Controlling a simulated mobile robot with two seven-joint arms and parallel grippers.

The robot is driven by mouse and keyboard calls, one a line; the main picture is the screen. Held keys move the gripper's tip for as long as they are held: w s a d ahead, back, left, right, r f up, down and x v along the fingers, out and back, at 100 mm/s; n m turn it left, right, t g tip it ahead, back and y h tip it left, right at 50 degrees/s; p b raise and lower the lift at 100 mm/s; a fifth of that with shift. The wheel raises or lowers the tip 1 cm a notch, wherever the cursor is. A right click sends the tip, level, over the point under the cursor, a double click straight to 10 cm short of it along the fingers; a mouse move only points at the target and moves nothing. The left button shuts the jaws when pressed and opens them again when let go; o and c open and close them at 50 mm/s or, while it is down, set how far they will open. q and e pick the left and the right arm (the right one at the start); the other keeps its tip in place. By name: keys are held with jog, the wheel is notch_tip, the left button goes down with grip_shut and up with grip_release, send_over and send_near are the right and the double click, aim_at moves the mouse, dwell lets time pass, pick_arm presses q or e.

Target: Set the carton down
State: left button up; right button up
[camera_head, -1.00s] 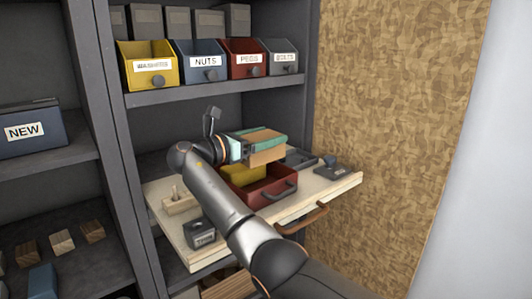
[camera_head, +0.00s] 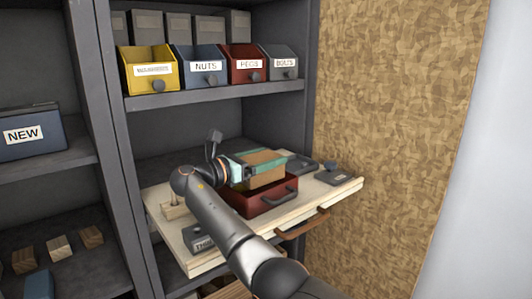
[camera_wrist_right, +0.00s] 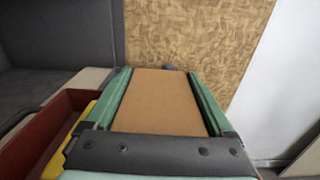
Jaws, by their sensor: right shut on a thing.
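The carton is a plain brown box (camera_head: 264,179). My right gripper (camera_head: 262,162), with green fingers, is shut on it, one finger along each side. In the right wrist view the carton's flat brown top (camera_wrist_right: 158,100) fills the space between the fingers. In the head view the carton is over or in front of the red drawer-like box (camera_head: 267,203); whether it touches anything below is hidden. My left gripper is not in view.
The red box stands on a pale wooden pull-out board (camera_head: 340,188) with a brown handle. A yellow thing (camera_wrist_right: 78,132) shows by the red box. Dark grey items (camera_head: 330,170) lie at the right. Labelled bins (camera_head: 205,72) stand on the shelf above.

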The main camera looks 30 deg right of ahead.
aim_at(256, 158)
jog(key=o, duration=1.4)
jog(key=shift+r+b, duration=0.2)
jog(key=shift+b, duration=0.4)
jog(key=a, duration=0.1)
jog(key=a+r+p, duration=0.1)
jog(key=a, duration=0.1)
jog(key=shift+r, duration=0.1)
jog(key=shift+s+a+f+p, duration=0.15)
jog(key=shift+a+p, duration=0.35)
jog(key=shift+a, duration=1)
jog(key=shift+s+a+p, duration=0.2)
jog(key=shift+a+p, duration=0.25)
jog(key=shift+a, duration=1.05)
jog(key=shift+s+a+f+p, duration=0.15)
jog(key=shift+a+p, duration=0.35)
jog(key=shift+a, duration=1)
